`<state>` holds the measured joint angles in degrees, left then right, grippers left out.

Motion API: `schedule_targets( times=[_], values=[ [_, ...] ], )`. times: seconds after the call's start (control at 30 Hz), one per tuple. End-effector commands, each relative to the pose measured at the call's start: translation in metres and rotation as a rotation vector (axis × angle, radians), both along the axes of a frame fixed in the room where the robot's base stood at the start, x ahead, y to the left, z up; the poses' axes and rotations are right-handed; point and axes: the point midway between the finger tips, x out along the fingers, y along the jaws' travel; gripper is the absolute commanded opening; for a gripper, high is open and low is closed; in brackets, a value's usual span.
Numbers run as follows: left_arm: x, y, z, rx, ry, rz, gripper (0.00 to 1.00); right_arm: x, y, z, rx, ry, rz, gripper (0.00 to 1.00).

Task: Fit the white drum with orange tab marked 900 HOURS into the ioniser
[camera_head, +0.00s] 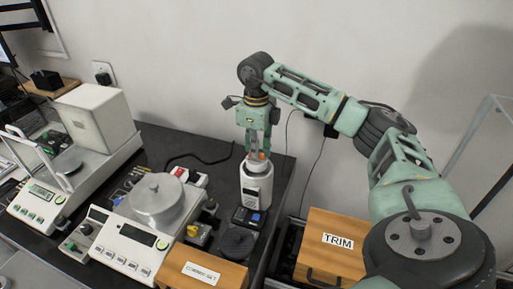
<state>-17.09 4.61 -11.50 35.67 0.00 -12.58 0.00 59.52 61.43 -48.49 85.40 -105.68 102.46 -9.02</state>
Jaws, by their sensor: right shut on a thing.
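My right gripper (257,150) comes down from above at the centre, its jaws shut on a small orange piece, the tab of the drum (257,156). Directly below is a white upright unit that looks like the ioniser (257,184), with a dark band near its top and a round dark mark low on its front. The tab sits right at the top of this unit. The drum's white body cannot be told apart from the unit, so how deep it sits cannot be told. No 900 HOURS lettering can be read. My left gripper is not in view.
A balance with a round metal lid (157,196) stands to the left, with a white boxy balance (96,118) beyond. A wooden box with a white label (197,270) is in front. A wooden TRIM box (322,258) is at right. The black table (178,141) is bare behind.

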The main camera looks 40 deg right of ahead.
Motion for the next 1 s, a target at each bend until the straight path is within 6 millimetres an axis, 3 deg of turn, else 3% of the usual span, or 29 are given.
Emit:
schedule_targets(
  times=[1.0],
  values=[
    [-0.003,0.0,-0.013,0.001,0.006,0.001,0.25,0.0,0.0,-0.021,0.0,0.001,0.0,0.0]
  ],
)
